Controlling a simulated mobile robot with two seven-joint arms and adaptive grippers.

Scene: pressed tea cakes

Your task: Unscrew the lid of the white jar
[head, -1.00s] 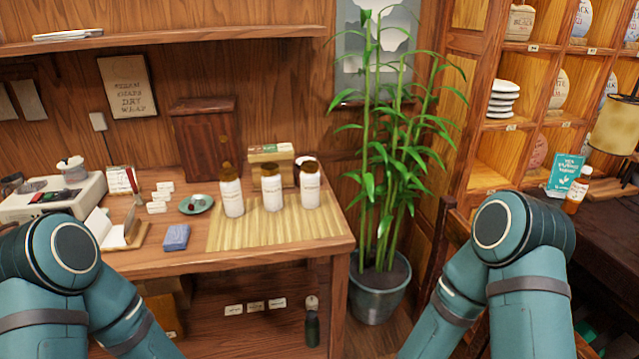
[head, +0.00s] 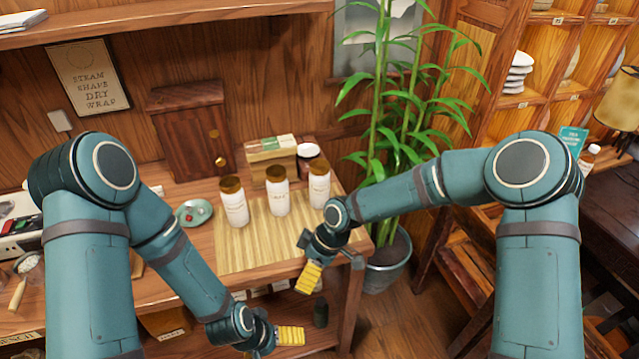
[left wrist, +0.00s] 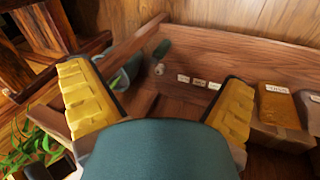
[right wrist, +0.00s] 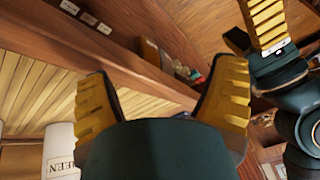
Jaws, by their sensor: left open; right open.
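Three white jars with brown lids stand upright in a row on a bamboo mat (head: 242,250): a left jar (head: 234,208), a middle jar (head: 277,197) and a right jar (head: 319,187). Part of one white jar (right wrist: 62,150), with lettering ending in "EEN", shows in the right wrist view. My right gripper (head: 308,278) is open and empty, in front of the table's front right corner, below the jars in the head view. My left gripper (head: 290,336) is open and empty, lower, in front of the table. Neither touches a jar.
Behind the jars stand a wooden cabinet (head: 190,135), a box (head: 270,150) and a dark jar with a white top (head: 308,156). A green saucer (head: 186,218) is left of the mat. A potted bamboo plant (head: 390,120) stands right of the table.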

